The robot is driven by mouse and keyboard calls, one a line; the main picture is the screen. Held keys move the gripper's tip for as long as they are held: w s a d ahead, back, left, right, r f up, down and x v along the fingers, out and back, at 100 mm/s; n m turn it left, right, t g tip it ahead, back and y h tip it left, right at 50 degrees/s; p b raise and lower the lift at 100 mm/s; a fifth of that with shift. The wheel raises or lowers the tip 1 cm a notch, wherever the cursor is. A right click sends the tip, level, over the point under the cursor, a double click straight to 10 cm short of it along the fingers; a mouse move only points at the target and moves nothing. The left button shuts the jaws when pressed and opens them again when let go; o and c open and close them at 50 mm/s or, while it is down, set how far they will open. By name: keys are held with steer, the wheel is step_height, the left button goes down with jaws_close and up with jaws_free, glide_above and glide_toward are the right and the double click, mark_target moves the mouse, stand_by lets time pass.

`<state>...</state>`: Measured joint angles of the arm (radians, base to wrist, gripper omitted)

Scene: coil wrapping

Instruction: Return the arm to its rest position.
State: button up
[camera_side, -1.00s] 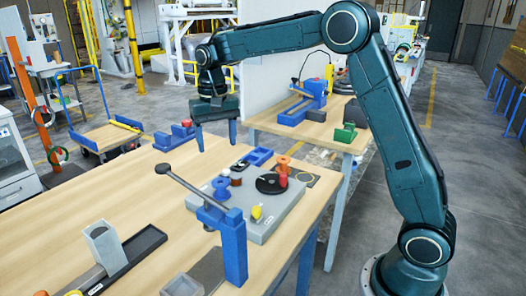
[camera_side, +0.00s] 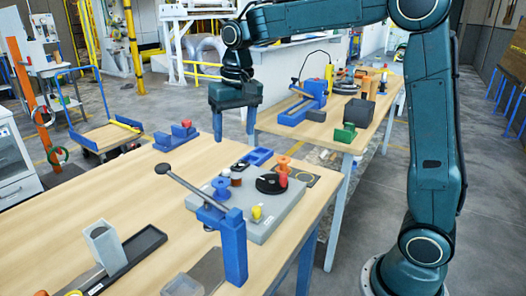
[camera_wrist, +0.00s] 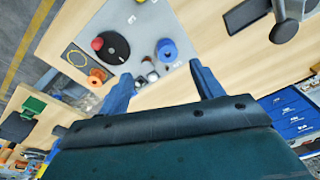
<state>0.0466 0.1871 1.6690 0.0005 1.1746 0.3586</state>
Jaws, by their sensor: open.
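My gripper (camera_side: 234,122) is open and empty. In the side view it hangs above the far edge of the near wooden table, its two blue fingers pointing down. In the wrist view my gripper (camera_wrist: 165,88) shows both blue fingers spread apart with nothing between them. My upper arm stands nearly upright at the right, and my forearm reaches left across the top of the side view. The grey fixture board (camera_side: 262,220) lies on the table below and in front of the gripper, apart from it.
A blue lever stand (camera_side: 235,250) rises at the table's front. A blue vise-like tool (camera_side: 174,136) sits at the back left. A second table (camera_side: 300,130) stands behind.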

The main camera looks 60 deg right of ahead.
steer(key=s+a+f+n+t, duration=0.1)
steer(key=s+n+t, duration=0.3)
steer(key=s, duration=2)
steer(key=shift+s+a+n, duration=0.3)
steer(key=shift+s+a, duration=0.1)
steer(key=shift+a, duration=0.1)
steer(key=shift+f, duration=0.1)
